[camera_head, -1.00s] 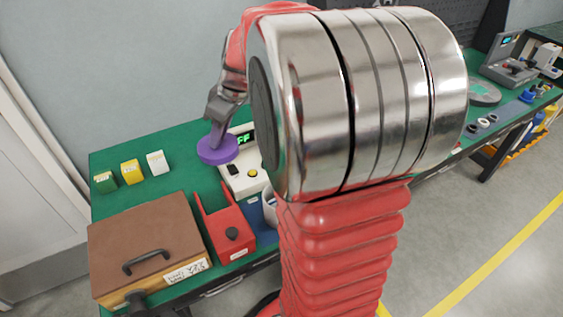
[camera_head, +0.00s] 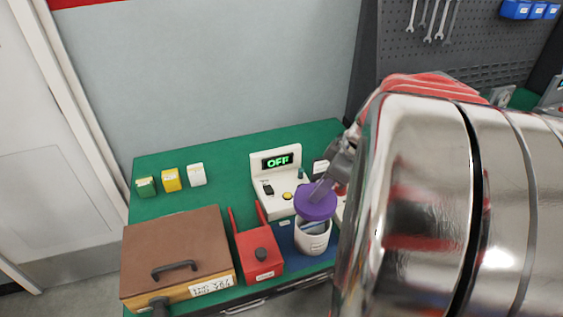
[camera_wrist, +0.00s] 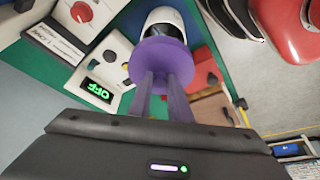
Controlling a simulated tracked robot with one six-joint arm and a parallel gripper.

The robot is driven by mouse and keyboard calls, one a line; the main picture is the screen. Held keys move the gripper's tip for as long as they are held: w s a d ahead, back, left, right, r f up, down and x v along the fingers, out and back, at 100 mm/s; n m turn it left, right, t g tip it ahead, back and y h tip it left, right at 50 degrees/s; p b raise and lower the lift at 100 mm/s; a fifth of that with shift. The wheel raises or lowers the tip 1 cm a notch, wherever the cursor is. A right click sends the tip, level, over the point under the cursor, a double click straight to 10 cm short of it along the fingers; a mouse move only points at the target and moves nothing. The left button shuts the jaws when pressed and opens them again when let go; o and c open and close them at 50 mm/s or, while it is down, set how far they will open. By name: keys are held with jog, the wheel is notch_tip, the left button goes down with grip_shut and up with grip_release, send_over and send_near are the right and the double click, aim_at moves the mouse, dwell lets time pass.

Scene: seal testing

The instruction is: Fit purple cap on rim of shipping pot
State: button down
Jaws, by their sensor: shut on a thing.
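The purple cap (camera_head: 316,202) is held in my gripper (camera_head: 325,187), which is shut on it. The white shipping pot (camera_head: 312,240) stands on a blue mat on the bench, with something bluish inside its open top. In the head view the cap is just above the pot and overlaps its back rim in the picture, apart from it as far as I can see. In the wrist view the cap (camera_wrist: 160,62) is between my fingers (camera_wrist: 165,85), and the pot (camera_wrist: 162,20) shows behind it, partly hidden.
A white device with a green OFF display (camera_head: 281,161) stands close behind the pot. A red holder (camera_head: 259,252) and a brown-lidded box (camera_head: 175,250) are to the left. Small green, yellow and white blocks (camera_head: 171,180) sit at the back left, with bare green bench around them.

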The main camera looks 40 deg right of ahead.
jog(key=shift+f, duration=0.1)
jog(key=shift+f, duration=0.45)
jog(key=shift+f, duration=0.1)
jog(key=shift+f, duration=1.45)
jog(key=shift+s+f, duration=0.1)
jog(key=shift+f, duration=2.25)
dwell(0.9)
jog(key=c, duration=1.6)
grip_release()
jog(key=shift+o, duration=0.2)
jog(key=shift+r, duration=0.1)
jog(key=shift+r, duration=3.45)
